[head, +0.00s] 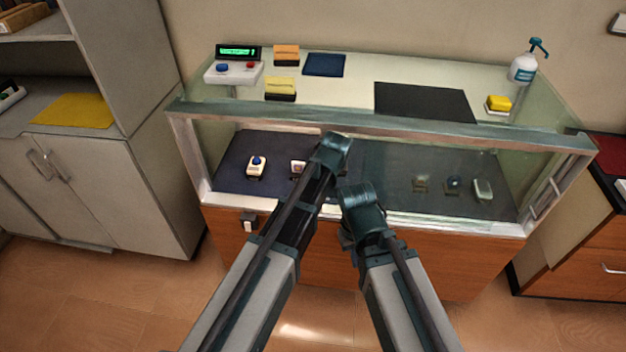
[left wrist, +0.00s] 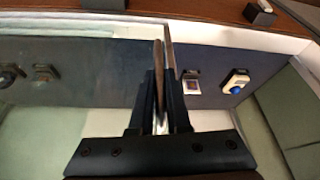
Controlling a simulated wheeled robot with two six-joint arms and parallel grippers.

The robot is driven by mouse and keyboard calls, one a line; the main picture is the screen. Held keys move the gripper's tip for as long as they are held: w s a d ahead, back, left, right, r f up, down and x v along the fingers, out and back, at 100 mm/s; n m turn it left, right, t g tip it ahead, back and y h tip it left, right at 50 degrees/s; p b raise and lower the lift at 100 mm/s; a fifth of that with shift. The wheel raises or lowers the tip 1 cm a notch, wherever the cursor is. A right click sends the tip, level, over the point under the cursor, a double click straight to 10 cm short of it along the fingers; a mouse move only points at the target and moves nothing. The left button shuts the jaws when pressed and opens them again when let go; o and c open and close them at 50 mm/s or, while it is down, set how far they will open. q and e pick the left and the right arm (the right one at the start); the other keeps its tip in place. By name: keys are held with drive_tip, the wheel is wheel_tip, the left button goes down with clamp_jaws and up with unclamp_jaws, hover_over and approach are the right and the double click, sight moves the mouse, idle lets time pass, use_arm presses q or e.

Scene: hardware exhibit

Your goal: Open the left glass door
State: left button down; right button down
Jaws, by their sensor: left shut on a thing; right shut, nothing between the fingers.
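A glass display case has a metal-framed front (head: 300,121). The left half of its front looks clear, while the right half looks tinted by glass (head: 430,160). The thin upright edge of a glass door (left wrist: 158,65) shows in the left wrist view. My left gripper (left wrist: 164,88) is shut on that edge. In the head view its arm reaches to the middle of the case front, and its fingertips are hidden. My right gripper (head: 347,238) is shut and empty, just right of the left arm before the lower front rail.
Inside the case are a white device with a blue button (head: 256,166) and a small white item (head: 298,167). Several small items stand behind the right glass. A small lock-like block (head: 249,222) is on the lower front. A grey cabinet (head: 75,180) stands left.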

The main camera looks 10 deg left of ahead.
use_arm(q)
drive_tip(key=shift+s+d, duration=0.1)
drive_tip(key=shift+d, duration=0.95)
use_arm(e)
drive_tip(key=shift+d, duration=0.3)
use_arm(q)
drive_tip(key=c, duration=0.9)
unclamp_jaws()
drive_tip(key=shift+r, duration=0.1)
